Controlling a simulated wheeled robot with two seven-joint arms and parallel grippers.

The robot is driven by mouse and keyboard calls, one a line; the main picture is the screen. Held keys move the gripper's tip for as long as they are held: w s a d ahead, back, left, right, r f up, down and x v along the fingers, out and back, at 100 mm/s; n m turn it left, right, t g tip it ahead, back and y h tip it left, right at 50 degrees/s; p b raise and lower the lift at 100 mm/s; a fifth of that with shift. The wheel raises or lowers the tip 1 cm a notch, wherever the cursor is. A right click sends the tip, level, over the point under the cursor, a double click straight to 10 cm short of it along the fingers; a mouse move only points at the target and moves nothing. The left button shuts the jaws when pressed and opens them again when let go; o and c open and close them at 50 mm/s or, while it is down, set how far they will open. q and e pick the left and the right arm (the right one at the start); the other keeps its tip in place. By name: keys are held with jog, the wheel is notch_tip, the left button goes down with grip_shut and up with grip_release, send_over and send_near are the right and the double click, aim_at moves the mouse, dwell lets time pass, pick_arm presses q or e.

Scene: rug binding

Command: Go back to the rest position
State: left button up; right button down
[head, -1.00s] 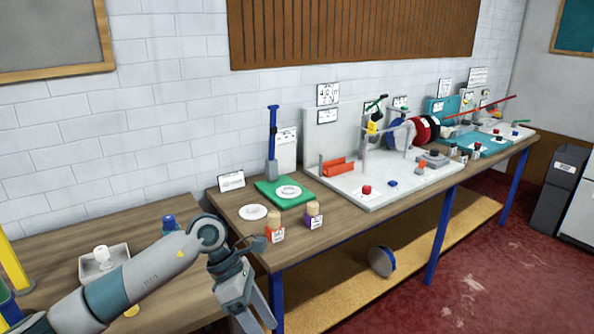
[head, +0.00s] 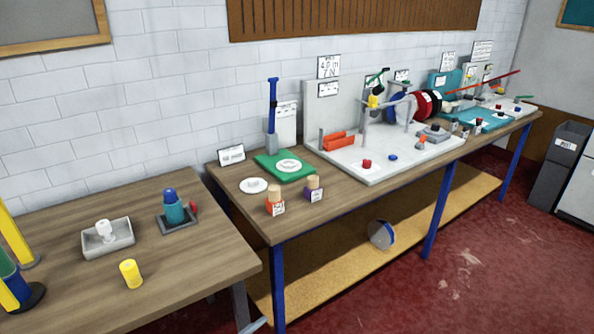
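A pale sliver (head: 256,326) at the bottom edge of the head view looks like the tip of my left gripper. Too little of it shows to tell whether it is open or shut. The rest of my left arm is out of view, and my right gripper is not in view. The left table (head: 190,262), which the arm was in front of, is now unobstructed.
The left table holds a grey tray (head: 122,243) with a white piece, a yellow cylinder (head: 130,273) and a blue-teal bottle (head: 173,207) on a dark base. The long workbench (head: 262,222) carries a green mat (head: 268,165) and several fixtures. A round item (head: 380,235) lies on its lower shelf.

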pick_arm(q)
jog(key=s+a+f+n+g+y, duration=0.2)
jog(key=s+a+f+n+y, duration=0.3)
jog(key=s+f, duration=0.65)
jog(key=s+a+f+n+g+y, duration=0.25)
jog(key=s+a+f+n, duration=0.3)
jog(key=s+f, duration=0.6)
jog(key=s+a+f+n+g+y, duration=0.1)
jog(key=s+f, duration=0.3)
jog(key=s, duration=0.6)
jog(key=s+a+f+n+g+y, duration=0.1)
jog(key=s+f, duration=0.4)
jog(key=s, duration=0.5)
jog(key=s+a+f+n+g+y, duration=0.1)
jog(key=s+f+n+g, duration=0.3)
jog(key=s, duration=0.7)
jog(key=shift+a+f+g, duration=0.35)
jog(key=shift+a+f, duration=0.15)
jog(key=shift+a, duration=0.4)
